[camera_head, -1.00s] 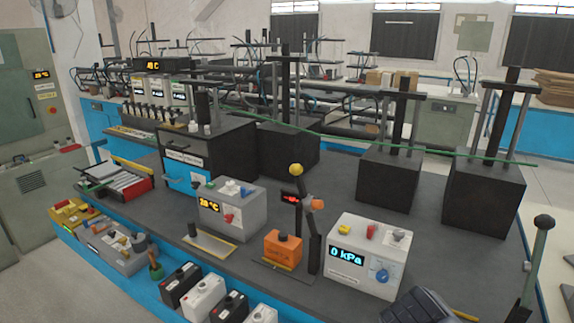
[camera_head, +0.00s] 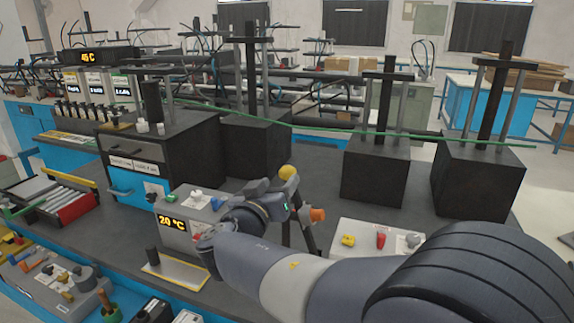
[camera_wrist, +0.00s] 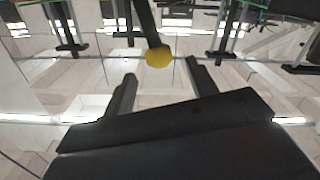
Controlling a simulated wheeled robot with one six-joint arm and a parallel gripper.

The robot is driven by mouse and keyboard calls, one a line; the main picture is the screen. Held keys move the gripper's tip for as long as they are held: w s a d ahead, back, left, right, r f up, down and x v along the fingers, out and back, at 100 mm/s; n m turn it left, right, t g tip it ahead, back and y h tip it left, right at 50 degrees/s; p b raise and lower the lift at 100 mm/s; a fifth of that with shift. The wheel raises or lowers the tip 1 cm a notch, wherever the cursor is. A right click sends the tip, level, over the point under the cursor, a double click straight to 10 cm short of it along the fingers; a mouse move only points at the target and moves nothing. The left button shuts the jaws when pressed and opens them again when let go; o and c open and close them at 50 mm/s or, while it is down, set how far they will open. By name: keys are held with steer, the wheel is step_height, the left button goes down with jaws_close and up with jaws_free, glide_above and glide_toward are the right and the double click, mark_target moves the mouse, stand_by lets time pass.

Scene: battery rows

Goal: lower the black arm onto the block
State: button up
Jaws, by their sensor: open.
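The black arm (camera_head: 309,238) stands raised, with a yellow ball (camera_head: 288,172) at its upper end and an orange knob (camera_head: 317,214) at its side. The orange block at its foot is hidden behind my own arm in the head view. In the wrist view the yellow ball (camera_wrist: 159,57) shows between and beyond the fingertips of my gripper (camera_wrist: 161,72), with the black arm (camera_wrist: 145,20) running from it to the top edge. My gripper is open and empty. I cannot tell how far the ball is from the fingers.
A grey box reading 20 °C (camera_head: 180,222) stands left of the black arm. A white box (camera_head: 362,240) stands to the right, partly covered by my arm. Black blocks with posts (camera_head: 375,172) stand behind, crossed by a green rod (camera_head: 410,136).

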mark_target(291, 167)
steer(key=p+x, duration=0.3)
steer(key=x, duration=0.6)
steer(key=shift+c, duration=0.4)
jaws_close()
